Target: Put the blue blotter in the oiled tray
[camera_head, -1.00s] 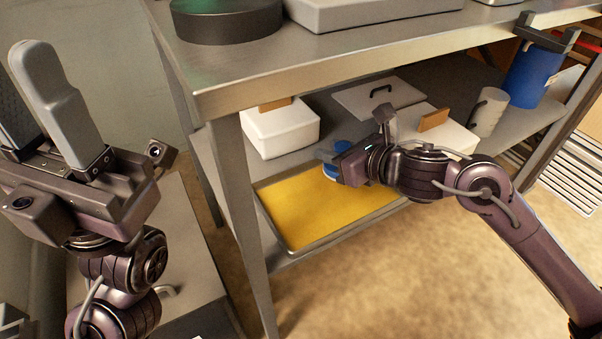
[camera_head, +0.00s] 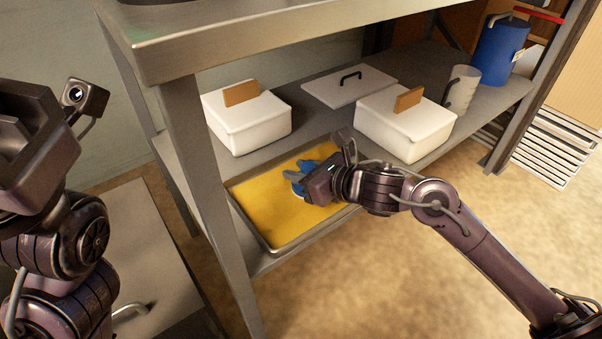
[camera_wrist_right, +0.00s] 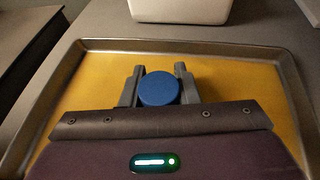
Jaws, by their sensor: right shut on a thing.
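The blue blotter (camera_wrist_right: 159,89) is a round blue piece between the two fingers of my right gripper (camera_wrist_right: 158,86) in the right wrist view. That gripper (camera_head: 303,180) is shut on it. In the head view the blotter (camera_head: 296,186) shows only partly, behind the gripper. The tray (camera_head: 246,229) has a metal rim and a yellow, oily-looking floor. The blotter is over the tray's floor; I cannot tell whether it touches it. The tray rim (camera_wrist_right: 185,47) also shows in the wrist view. My left arm is at the left, its fingers out of the picture.
The tray lies on the lower shelf under a metal worktop (camera_head: 230,38). White lidded boxes (camera_head: 245,130) (camera_head: 400,130) stand behind it. A flat lid (camera_head: 340,88), a grey mug (camera_head: 462,88) and a blue container (camera_head: 502,48) are farther back. A metal leg (camera_head: 205,190) stands at the tray's left.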

